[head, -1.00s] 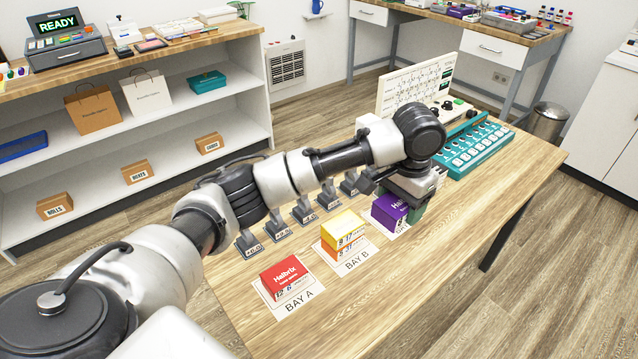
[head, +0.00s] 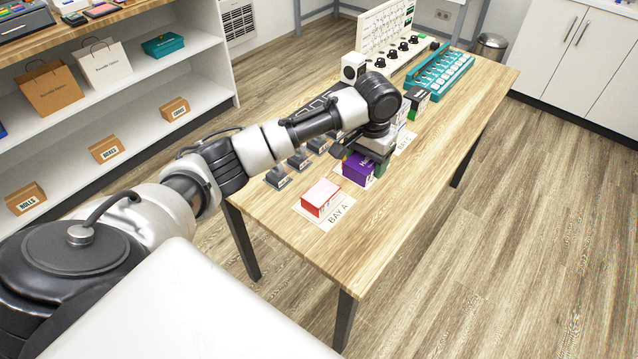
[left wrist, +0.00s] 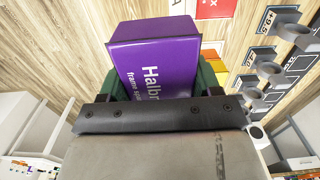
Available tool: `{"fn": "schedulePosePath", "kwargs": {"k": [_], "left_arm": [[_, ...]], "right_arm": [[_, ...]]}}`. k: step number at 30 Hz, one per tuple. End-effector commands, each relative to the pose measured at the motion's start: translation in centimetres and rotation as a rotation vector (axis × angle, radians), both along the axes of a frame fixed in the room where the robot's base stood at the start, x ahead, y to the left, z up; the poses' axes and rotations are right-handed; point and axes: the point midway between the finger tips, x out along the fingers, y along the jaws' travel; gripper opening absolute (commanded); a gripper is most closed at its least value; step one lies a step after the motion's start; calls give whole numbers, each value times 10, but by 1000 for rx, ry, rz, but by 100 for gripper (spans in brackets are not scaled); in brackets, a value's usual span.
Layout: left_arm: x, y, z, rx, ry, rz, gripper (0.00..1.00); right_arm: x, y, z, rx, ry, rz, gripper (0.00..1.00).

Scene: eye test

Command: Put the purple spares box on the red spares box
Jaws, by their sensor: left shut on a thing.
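The purple spares box (head: 357,168) is held by my left gripper (head: 366,160). In the left wrist view the purple box (left wrist: 150,65) sits between the green fingertips (left wrist: 158,82), which are shut on it. The red spares box (head: 320,197) lies on the BAY A card at the near left of the table, with nothing on top. The purple box is just beyond and right of it, apart from it in the picture. Part of the red box (left wrist: 215,8) shows at the top of the left wrist view. My right gripper is not in view.
A yellow and orange stack (left wrist: 212,60) shows partly behind the purple box in the left wrist view; the head view hides it. Grey numbered blocks (head: 278,177) stand in a row along the table's left side. A dark and green box (head: 417,103) stands farther back. The right side of the table is clear.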

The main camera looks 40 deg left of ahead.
Motion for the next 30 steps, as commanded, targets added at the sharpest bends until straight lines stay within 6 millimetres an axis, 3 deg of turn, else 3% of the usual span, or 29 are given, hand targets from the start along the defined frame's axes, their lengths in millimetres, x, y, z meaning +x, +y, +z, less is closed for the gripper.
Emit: {"fn": "schedulePosePath", "kwargs": {"k": [5,12,18,24,30], "left_arm": [[-18,41,-25,5,6,3,38],[-34,81,-51,3,3,0,38],[-39,90,-63,1,3,-1,38],[-38,89,-91,1,2,-3,38],[-38,90,-98,2,1,-3,38]], "right_arm": [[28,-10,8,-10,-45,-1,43],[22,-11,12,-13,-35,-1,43],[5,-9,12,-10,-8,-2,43],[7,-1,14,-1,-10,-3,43],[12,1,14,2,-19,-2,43]]}}
